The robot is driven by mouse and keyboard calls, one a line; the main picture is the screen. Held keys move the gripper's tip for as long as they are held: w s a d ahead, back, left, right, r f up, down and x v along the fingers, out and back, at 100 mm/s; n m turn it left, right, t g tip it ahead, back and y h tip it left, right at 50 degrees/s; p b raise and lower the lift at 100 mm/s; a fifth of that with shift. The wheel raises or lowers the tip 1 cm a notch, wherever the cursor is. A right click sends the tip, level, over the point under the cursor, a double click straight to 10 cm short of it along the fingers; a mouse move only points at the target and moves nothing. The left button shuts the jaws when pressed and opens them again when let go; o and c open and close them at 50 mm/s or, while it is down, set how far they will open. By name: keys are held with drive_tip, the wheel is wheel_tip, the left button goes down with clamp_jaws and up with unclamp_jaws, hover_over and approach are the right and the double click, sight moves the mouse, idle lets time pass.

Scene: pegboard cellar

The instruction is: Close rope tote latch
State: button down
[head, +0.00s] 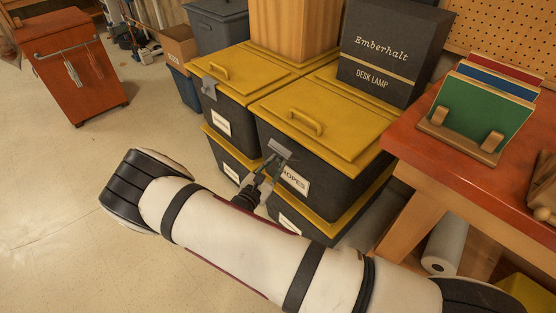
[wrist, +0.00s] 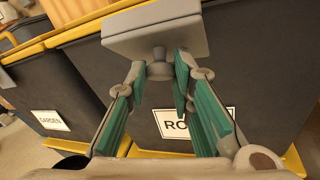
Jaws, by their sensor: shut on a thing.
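The rope tote (head: 330,175) is a dark bin with a yellow lid (head: 335,115) lying on it and a white label (head: 295,181) reading "ROPES". Its grey latch (head: 280,150) is at the lid's front edge; in the wrist view the latch plate (wrist: 155,35) is large at the top, with a short round knob (wrist: 158,70) below. My gripper (head: 269,170) is at the latch in front of the tote. In the wrist view its green-padded fingers (wrist: 160,75) are on either side of the knob, shut on it. The fingers partly cover the label.
A second yellow-lidded tote (head: 232,125) with its own grey latch (head: 208,88) stands to the left, labelled "GARDEN" in the wrist view (wrist: 50,120). A desk lamp box (head: 390,50) stands behind. An orange-topped bench (head: 480,185) is on the right.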

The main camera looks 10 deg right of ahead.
sight(283, 147)
drive_tip(key=r+g+y+p, duration=0.1)
drive_tip(key=p, duration=0.1)
drive_tip(key=r+g+p, duration=0.1)
drive_tip(key=p, duration=0.1)
drive_tip(key=shift+d+r+m+y, duration=0.25)
drive_tip(key=shift+d+m+y, duration=0.05)
drive_tip(key=shift+d+y, duration=0.1)
drive_tip(key=g+p, duration=0.1)
drive_tip(key=r+g+y+p, duration=0.1)
drive_tip(key=p, duration=0.1)
drive_tip(key=shift+w+d+r+m+y, duration=0.2)
drive_tip(key=shift+w+d+m+y, duration=0.1)
drive_tip(key=shift+w+d+r+g+y+p, duration=0.4)
drive_tip(key=shift+g+y+p, duration=0.4)
drive_tip(key=shift+p, duration=0.4)
drive_tip(key=shift+w+d+r+m+g+y+p, duration=0.25)
drive_tip(key=shift+w+d+m+g+y+p, duration=0.1)
drive_tip(key=shift+g+y+p, duration=0.3)
drive_tip(key=shift+y, duration=0.25)
drive_tip(key=c, duration=1.4)
unclamp_jaws()
drive_tip(key=shift+o, duration=0.2)
drive_tip(key=v, duration=1.2)
